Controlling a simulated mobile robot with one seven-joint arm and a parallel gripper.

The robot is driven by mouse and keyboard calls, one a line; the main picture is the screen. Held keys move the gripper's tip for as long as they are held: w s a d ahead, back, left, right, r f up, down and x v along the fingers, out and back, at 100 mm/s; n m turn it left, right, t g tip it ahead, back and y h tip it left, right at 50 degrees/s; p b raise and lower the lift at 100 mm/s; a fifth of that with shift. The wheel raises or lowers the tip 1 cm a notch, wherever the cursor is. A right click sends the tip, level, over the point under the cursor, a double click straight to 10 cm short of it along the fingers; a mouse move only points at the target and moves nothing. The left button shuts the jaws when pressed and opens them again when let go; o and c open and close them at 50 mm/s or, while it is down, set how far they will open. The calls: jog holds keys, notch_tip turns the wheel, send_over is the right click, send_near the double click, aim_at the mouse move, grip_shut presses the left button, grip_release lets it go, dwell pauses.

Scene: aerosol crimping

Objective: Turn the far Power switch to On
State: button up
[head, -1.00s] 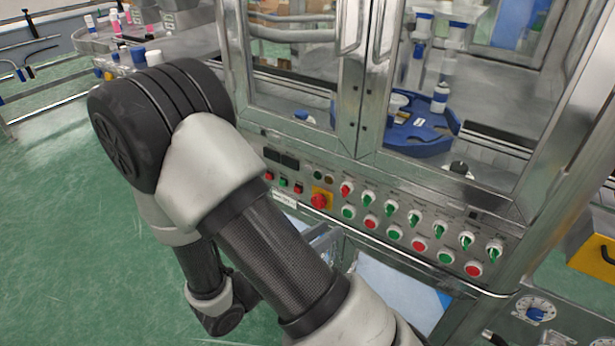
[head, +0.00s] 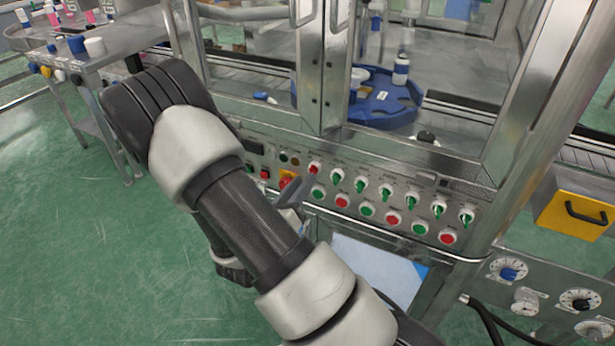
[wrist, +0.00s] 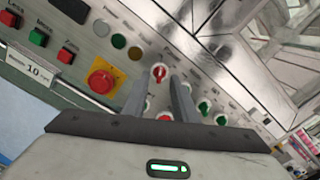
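A red-handled rotary switch (head: 313,168) is at the left end of the upper switch row on the machine's front panel. It also shows in the wrist view (wrist: 158,72), its handle roughly upright in that picture. I take it for the Power switch, but its label is too small to read. My gripper (wrist: 159,82) is open, with its two fingers on either side of the red switch in the wrist view. I cannot tell whether the fingertips reach around the handle or touch it. In the head view my arm hides much of the gripper.
A red emergency button on a yellow plate (wrist: 102,78) sits close left of the fingers. Several green-handled switches (head: 387,193) continue the row rightward, with red and green push buttons (head: 342,201) below. Glass cabinet doors (head: 335,60) rise above the panel.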

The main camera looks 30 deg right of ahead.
jog(key=x, duration=0.3)
jog(key=shift+w+d, duration=0.3)
grip_shut()
jog(key=m+b, duration=0.2)
jog(key=m, duration=0.2)
jog(key=m+b, duration=0.2)
jog(key=m, duration=0.2)
jog(key=m+b, duration=0.2)
jog(key=m, duration=0.1)
jog(key=shift+s+d+f+m+b, duration=0.1)
jog(key=shift+s+f+m+b, duration=0.05)
jog(key=shift+s+m+b, duration=0.2)
jog(key=shift+w+m, duration=0.1)
jog(key=shift+m, duration=0.15)
